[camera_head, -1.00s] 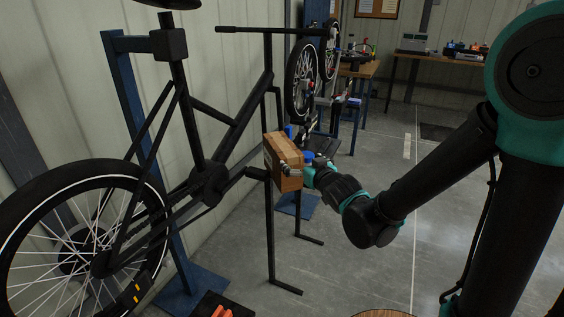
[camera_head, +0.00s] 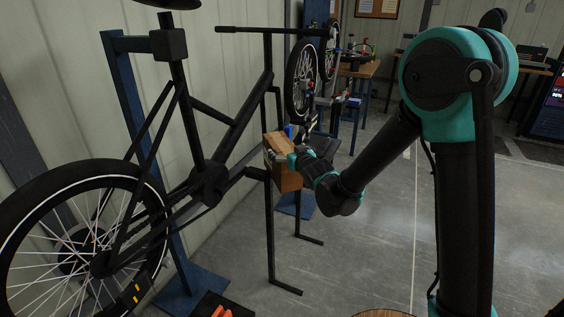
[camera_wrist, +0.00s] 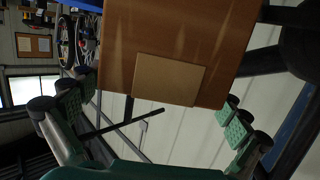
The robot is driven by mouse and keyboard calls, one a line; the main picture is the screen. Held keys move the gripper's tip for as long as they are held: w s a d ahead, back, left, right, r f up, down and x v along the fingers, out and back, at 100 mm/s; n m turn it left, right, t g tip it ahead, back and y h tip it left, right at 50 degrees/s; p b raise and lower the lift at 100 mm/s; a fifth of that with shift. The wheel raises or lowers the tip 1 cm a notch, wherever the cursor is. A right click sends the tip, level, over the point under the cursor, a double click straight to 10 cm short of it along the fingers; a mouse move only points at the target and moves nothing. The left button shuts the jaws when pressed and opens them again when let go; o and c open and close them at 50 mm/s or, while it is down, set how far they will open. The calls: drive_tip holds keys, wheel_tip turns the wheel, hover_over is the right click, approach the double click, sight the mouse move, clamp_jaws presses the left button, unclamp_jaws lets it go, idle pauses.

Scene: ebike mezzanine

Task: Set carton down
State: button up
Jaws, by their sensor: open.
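The carton (camera_head: 287,178) is a brown box in the middle of the head view, in front of the bike's front end. In the wrist view the carton (camera_wrist: 185,28) fills the upper middle, with a paler tan square on the face towards me. My gripper (camera_head: 289,158) is at the carton's right side in the head view. In the wrist view its green finger pads stand wide apart, one on each side of the carton's lower edge, with gaps showing. What lies under the carton is hidden, so I cannot tell what bears it.
A dark bike frame (camera_head: 226,128) with a large wheel (camera_head: 75,245) fills the left, by a blue post (camera_head: 127,100). A black stand (camera_head: 270,235) rises below the carton. A workbench (camera_head: 357,70) is at the back. Grey floor (camera_head: 385,225) lies open in the middle.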

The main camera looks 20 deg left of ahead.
sight(284, 146)
drive_tip(key=x, duration=0.4)
drive_tip(key=shift+w, duration=0.2)
drive_tip(key=c, duration=1.8)
drive_tip(key=shift+c, duration=0.6)
drive_tip(key=shift+r, duration=0.1)
